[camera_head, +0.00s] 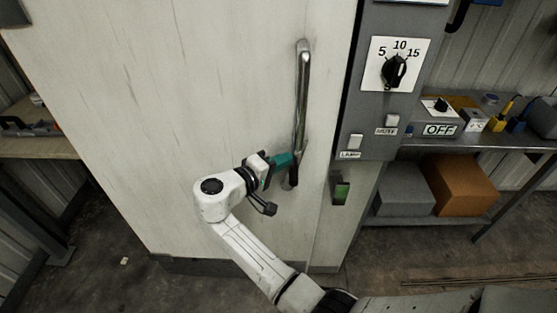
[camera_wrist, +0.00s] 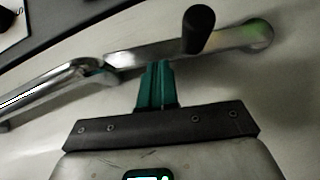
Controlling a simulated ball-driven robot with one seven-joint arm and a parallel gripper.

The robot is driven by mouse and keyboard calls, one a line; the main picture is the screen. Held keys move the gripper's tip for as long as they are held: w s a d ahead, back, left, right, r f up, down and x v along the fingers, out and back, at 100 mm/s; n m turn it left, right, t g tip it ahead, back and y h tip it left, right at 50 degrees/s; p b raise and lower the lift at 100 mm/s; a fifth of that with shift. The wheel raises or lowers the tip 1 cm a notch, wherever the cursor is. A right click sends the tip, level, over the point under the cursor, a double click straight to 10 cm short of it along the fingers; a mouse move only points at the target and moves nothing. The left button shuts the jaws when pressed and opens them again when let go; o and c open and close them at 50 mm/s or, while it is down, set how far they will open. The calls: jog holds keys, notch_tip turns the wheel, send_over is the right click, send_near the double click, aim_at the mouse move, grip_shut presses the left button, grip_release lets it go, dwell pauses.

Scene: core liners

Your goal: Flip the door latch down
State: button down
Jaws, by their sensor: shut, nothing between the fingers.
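A long chrome handle (camera_head: 302,85) runs upright on the pale door. It also shows in the wrist view (camera_wrist: 45,82), running left to right. At the handle's lower end is a metal plate (camera_wrist: 258,34) with a black-knobbed piece (camera_wrist: 198,28) standing out from it, likely the latch. In the head view a dark knob (camera_head: 293,177) shows at this lower end. My gripper (camera_head: 284,161) has teal fingers, shut and empty, at the lower part of the handle. In the wrist view its fingertips (camera_wrist: 159,66) overlap the plate's near edge, beside the knob; contact cannot be told.
A grey control panel (camera_head: 377,105) with a dial stands right of the door. Below it is a small dark bracket with a green face (camera_head: 341,192). A metal shelf (camera_head: 415,217) with boxes stands at right. A bench (camera_head: 37,147) is at left.

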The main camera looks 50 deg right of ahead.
jog(key=shift+s+d+r+m+y+p, duration=0.1)
jog(key=shift+s+d+m+y+p, duration=0.1)
jog(key=shift+s+d+m+y, duration=0.2)
jog(key=shift+s+d+r+m+y+p, duration=0.15)
jog(key=shift+s+d+m+y, duration=0.1)
jog(key=shift+s, duration=0.25)
jog(key=shift+s+d+f, duration=0.25)
jog(key=shift+s+d, duration=0.25)
jog(key=shift+s, duration=0.1)
jog(key=shift+s+d+f, duration=0.2)
jog(key=shift+s+d, duration=0.25)
jog(key=shift+s, duration=0.15)
jog(key=b+v, duration=0.1)
jog(key=v, duration=0.9)
jog(key=shift+a, duration=0.4)
